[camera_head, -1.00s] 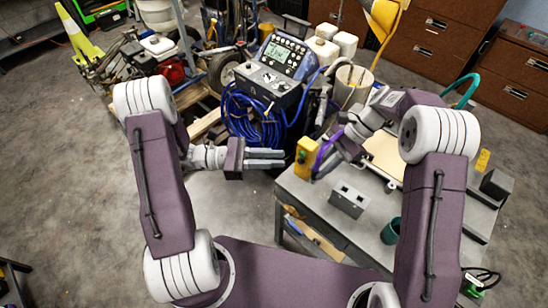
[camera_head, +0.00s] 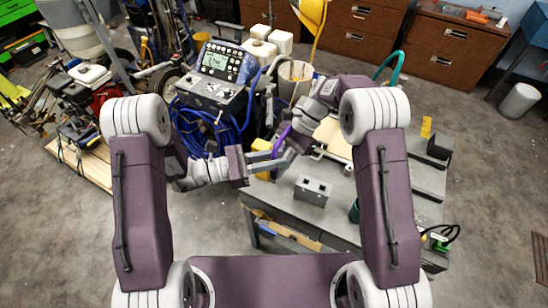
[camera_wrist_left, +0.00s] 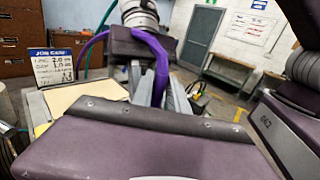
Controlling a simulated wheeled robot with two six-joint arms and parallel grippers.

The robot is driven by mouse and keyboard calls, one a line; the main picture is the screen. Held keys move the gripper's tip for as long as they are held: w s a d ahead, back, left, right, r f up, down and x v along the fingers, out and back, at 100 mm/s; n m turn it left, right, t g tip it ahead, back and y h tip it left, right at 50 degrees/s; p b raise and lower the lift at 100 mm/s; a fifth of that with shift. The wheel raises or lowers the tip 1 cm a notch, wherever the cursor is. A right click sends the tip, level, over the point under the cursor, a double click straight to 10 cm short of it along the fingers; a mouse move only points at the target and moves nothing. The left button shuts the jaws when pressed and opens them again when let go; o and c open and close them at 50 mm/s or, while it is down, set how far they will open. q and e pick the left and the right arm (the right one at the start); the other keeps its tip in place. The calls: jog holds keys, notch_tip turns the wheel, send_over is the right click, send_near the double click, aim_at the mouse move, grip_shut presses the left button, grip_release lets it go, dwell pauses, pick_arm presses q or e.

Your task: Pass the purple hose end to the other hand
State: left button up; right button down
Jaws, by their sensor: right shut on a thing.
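The purple hose end (camera_head: 281,141) is in my right gripper (camera_head: 279,166), which is shut on it above the table's near left corner. In the left wrist view the purple hose (camera_wrist_left: 161,72) bends down beside the dark body of my right gripper. My left gripper (camera_head: 262,164) is open and reaches in from the left, its fingertips close to the right gripper's fingers. In the left wrist view the hose hangs between grey fingers; whether it touches my left fingers I cannot tell.
A grey table (camera_head: 330,215) bears a grey two-hole block (camera_head: 313,190). A yellow box (camera_head: 260,148) stands close behind my left fingers. The striper with its control panel (camera_head: 222,68) and blue hose stands behind my left arm. A job card (camera_wrist_left: 53,67) stands on the table.

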pick_arm(q)
jog(key=shift+c, duration=0.3)
grip_shut()
pick_arm(e)
jog(key=c, duration=1.2)
grip_release()
jog(key=shift+c, duration=0.2)
jog(key=v, duration=1.2)
